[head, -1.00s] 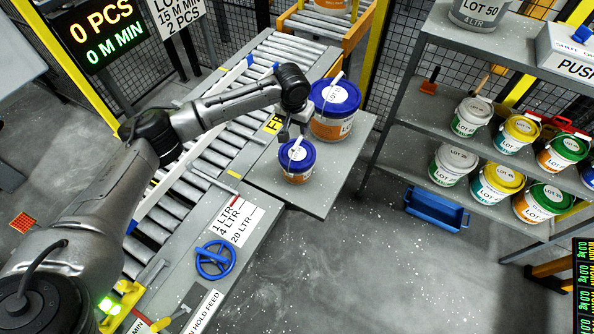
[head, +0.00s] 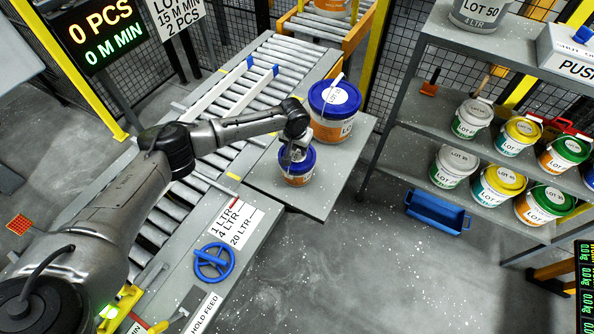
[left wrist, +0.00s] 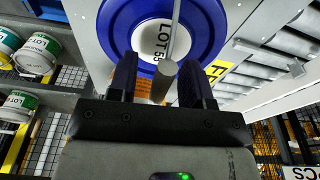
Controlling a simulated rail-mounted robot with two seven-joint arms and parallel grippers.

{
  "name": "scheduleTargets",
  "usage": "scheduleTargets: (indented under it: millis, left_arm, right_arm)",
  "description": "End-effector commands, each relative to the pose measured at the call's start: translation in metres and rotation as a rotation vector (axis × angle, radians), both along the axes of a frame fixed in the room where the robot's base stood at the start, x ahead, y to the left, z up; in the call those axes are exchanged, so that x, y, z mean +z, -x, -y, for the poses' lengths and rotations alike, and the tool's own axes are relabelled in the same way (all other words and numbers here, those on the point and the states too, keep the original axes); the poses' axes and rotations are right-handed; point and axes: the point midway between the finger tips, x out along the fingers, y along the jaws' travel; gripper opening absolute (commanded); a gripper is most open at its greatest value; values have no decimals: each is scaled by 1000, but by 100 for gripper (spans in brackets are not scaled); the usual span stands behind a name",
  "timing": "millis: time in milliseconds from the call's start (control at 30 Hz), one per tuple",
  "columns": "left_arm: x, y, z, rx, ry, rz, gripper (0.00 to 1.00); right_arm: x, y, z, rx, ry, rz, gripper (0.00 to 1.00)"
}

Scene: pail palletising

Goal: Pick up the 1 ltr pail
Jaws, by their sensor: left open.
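The small pail (head: 297,170) has a blue lid and an orange-and-white label. It stands near the front of the grey side table. My left gripper (head: 297,150) is right over its lid and hides part of it. In the left wrist view the open fingers of my left gripper (left wrist: 160,82) straddle a grey cylindrical handle grip (left wrist: 163,78), with a blue lid (left wrist: 115,25) marked LOT beyond it. I cannot tell whether either finger touches the grip. My right gripper is not in view.
A larger blue-lidded pail (head: 334,105) stands close behind the small one on the grey table (head: 325,190). The roller conveyor (head: 215,145) runs along the left. A shelf (head: 480,190) with several pails and a blue tray (head: 437,211) are at the right.

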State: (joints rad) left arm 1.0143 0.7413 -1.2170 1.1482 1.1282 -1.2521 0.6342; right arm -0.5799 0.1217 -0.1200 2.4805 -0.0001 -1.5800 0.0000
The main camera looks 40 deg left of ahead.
Motion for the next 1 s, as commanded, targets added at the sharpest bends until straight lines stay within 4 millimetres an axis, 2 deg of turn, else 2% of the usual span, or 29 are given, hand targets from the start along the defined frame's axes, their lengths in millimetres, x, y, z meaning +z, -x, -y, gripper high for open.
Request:
scheduleTargets:
  millis: [133, 400, 867, 1000]
  left_arm:
    - [-9, -1, 0, 0, 0, 1, 45]
    - [-11, -1, -1, 0, 0, 1, 44]
    - [-10, -1, -1, 0, 0, 1, 0]
    - [-10, -2, -1, 0, 0, 1, 0]
  right_arm:
    - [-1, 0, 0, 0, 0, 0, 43]
    - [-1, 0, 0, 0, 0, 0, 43]
    - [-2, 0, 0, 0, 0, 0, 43]
    - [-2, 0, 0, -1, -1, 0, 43]
